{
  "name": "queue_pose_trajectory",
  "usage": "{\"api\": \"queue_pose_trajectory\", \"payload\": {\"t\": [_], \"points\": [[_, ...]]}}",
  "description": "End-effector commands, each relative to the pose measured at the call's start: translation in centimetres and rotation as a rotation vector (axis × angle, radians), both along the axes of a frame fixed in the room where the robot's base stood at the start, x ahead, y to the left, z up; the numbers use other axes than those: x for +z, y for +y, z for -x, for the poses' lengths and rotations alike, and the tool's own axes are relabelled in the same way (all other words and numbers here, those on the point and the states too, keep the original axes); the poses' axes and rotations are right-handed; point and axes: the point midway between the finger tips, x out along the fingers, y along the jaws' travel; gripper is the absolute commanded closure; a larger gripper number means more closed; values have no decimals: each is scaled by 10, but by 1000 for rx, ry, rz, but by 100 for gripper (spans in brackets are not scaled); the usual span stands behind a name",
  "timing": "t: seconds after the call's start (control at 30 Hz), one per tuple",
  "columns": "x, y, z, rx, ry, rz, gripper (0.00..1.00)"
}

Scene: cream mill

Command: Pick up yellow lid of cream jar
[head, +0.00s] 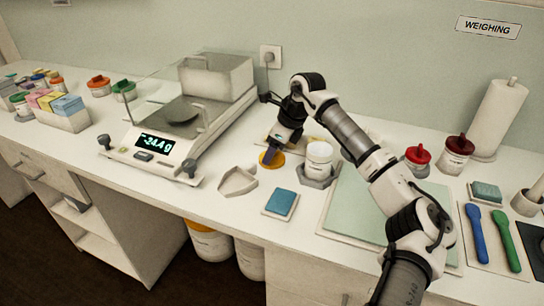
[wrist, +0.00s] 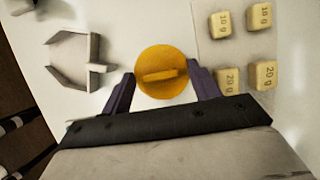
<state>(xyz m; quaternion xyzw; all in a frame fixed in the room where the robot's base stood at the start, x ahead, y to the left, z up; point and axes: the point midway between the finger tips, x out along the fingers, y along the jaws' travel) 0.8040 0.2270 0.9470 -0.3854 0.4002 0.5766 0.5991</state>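The yellow lid (wrist: 162,86) is a round disc with a raised bar grip across its top. It lies flat on the white bench, and in the head view (head: 267,162) it is partly covered by my gripper (head: 271,152). In the wrist view my gripper (wrist: 161,76) is open, with one purple finger on each side of the lid's near part. I cannot tell whether the fingers touch the rim. A white jar (head: 319,154) stands upright in a grey holder (head: 317,176), just right of the lid.
An empty grey holder (head: 238,180) lies left of the lid. Yellow weights (wrist: 228,79) sit on a pale tray to the right in the wrist view. A scale (head: 165,138) reads -24.4 g. A blue pad (head: 281,202) lies in front, and a green mat (head: 365,215) to the right.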

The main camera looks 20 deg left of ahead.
Motion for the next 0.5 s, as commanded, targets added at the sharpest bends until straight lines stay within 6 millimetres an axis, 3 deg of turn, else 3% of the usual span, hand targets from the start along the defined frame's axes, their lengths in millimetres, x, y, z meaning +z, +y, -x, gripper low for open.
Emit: {"api": "queue_pose_trajectory", "payload": {"t": [0.07, 0.3, 0.5], "points": [[0, 0, 0, 0, 0, 0, 50], [0, 0, 0, 0, 0, 0, 82], [1, 0, 0, 0, 0, 0, 82]]}}
